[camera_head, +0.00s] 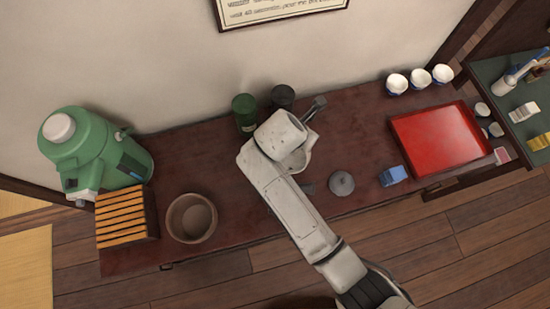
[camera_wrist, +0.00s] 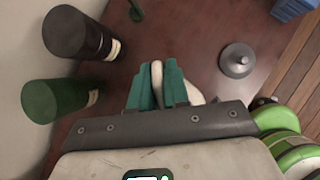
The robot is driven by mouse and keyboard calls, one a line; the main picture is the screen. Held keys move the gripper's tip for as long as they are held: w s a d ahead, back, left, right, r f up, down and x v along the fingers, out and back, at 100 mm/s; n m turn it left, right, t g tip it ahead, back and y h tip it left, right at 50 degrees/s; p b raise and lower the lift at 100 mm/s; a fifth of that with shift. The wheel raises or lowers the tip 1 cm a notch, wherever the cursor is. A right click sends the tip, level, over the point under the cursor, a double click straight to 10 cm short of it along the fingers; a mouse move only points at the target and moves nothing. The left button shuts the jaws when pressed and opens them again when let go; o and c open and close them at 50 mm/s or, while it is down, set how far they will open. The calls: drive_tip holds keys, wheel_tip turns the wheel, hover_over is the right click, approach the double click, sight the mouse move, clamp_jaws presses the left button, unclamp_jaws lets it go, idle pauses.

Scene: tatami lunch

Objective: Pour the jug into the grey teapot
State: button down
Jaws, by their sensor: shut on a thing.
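My gripper (camera_wrist: 157,84) is shut on the thin white edge or handle of the jug. The white jug (camera_wrist: 195,96) shows only in part behind the fingers in the wrist view; in the head view it (camera_head: 304,160) shows beside my wrist, above the table. A grey handle (camera_head: 317,106) sticks out beyond my wrist and seems to belong to the grey teapot. Its end (camera_wrist: 136,10) shows at the top of the wrist view. The teapot's body is hidden behind my arm. I cannot tell the jug's tilt or whether anything pours.
A grey lid (camera_head: 341,183) lies on the dark red table (camera_head: 205,155). A green canister (camera_head: 245,112) and a dark canister (camera_head: 282,96) stand near the wall. A brown bowl (camera_head: 192,218) is left; a blue object (camera_head: 392,176) and red tray (camera_head: 438,137) are right.

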wheel_tip(320, 180, up, 6)
drive_tip(key=shift+s+a+r, duration=0.1)
drive_tip(key=shift+s+a, duration=0.05)
drive_tip(key=shift+s+a+f+t+h+b, duration=0.1)
drive_tip(key=shift+s+f+t+h+b, duration=0.15)
drive_tip(key=shift+b, duration=0.55)
drive_tip(key=f+b, duration=0.1)
drive_tip(key=b, duration=0.1)
drive_tip(key=f+b, duration=0.1)
drive_tip(key=b, duration=0.1)
drive_tip(key=f+t+b, duration=0.1)
drive_tip(key=b, duration=0.1)
drive_tip(key=shift+s+a+f+h, duration=0.2)
drive_tip(key=shift+s+a+h, duration=0.1)
drive_tip(key=shift+h, duration=0.05)
drive_tip(key=shift+s+f+b, duration=0.1)
drive_tip(key=shift+b, duration=0.55)
drive_tip(key=shift+s+a+b, duration=0.1)
drive_tip(key=shift+b, duration=0.25)
